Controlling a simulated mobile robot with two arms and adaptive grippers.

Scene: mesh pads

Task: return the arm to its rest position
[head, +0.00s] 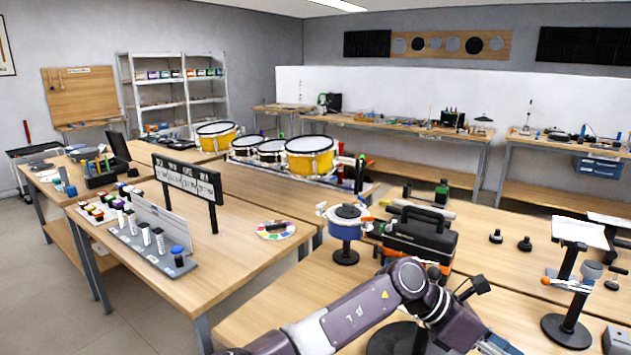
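My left arm (352,303) comes in from the bottom edge, rises to a bent joint and then slopes down to the right. My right gripper is not in view.
Beside the arm, the near workbench (262,317) bears a blue drum-like pad on a stand (347,230), a black and orange toolbox (418,243) and a clamp stand (568,328). The left table (222,262) holds a labelled rack (150,240) and a sign. Yellow drums (311,160) stand behind.

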